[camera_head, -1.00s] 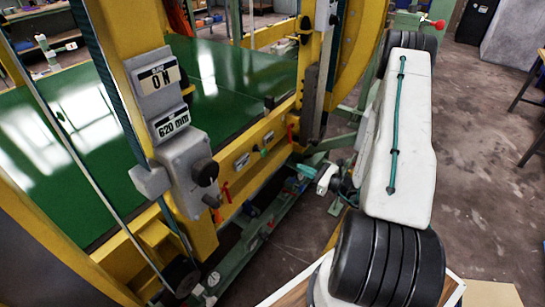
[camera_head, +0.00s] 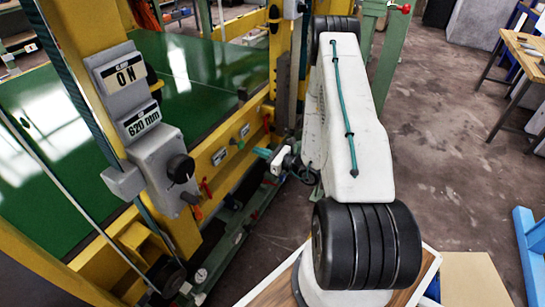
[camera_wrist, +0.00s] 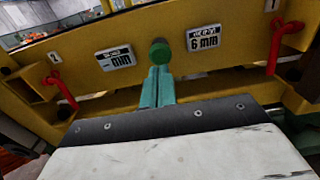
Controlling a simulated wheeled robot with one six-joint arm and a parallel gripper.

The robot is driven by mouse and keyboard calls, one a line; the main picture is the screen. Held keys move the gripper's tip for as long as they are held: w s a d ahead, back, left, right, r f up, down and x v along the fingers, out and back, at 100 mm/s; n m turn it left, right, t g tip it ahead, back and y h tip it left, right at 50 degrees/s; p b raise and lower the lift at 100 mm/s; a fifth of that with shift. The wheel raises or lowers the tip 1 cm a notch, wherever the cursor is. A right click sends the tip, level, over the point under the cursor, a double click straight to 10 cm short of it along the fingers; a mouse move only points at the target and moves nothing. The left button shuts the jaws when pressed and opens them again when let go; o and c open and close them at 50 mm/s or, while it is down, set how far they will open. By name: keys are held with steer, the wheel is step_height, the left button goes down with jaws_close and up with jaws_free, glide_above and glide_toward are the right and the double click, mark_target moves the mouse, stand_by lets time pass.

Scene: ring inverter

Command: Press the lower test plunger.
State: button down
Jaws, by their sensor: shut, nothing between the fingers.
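A round green plunger head (camera_wrist: 160,50) sits on the yellow beam (camera_wrist: 225,62) in the wrist view, between two small readouts. My gripper (camera_wrist: 159,72) has its teal fingers shut together and empty. The fingertips point at the plunger, and in that view they reach its lower edge. In the head view my gripper (camera_head: 257,151) is in front of the beam, with what looks like a small gap to the plunger. I cannot tell for certain whether they touch.
The left readout (camera_wrist: 115,58) shows dashes and mm; the right readout (camera_wrist: 203,38) shows 6 mm. A red lever stands on each side, left (camera_wrist: 62,88) and right (camera_wrist: 277,48). A grey control box (camera_head: 158,165) with a black knob is left of my arm.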

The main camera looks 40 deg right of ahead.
mark_target(243, 145)
steer(key=shift+x, duration=2.2)
steer(key=shift+w, duration=0.1)
steer(key=shift+x, duration=0.9)
steer(key=shift+s+d, duration=0.1)
steer(key=shift+s, duration=0.4)
steer(key=v, duration=1.3)
steer(key=shift+s+d, duration=0.1)
